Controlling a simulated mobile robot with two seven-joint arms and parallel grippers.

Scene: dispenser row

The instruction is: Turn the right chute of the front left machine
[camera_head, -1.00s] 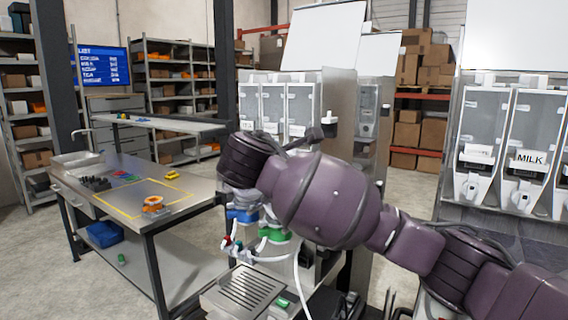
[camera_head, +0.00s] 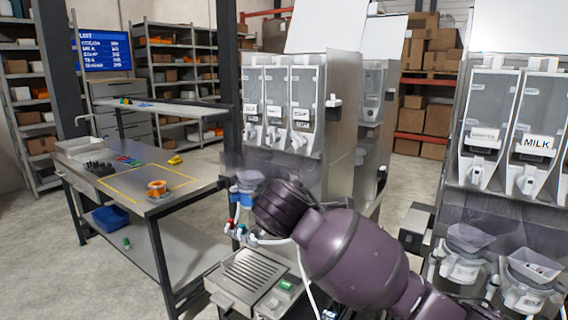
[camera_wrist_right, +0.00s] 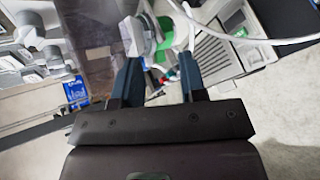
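The front left machine (camera_head: 342,120) has a row of canisters with small white labels on its front. A blue-ringed chute (camera_head: 247,180) shows below the left canister. The chutes further right are hidden behind my right arm in the head view. In the right wrist view, a white chute with a green ring (camera_wrist_right: 176,32) lies just beyond my right gripper (camera_wrist_right: 160,72). A white spout (camera_wrist_right: 141,38) shows between and beyond the fingertips. The two dark fingers are apart with nothing held; contact cannot be told. My left gripper is in neither view.
A drip tray (camera_head: 252,270) and a white hose (camera_head: 303,275) lie below the machine. A second machine labelled MILK (camera_head: 537,142) stands at right with grey chutes. A steel table (camera_head: 150,180) stands at left. Open floor shows between machines and shelves.

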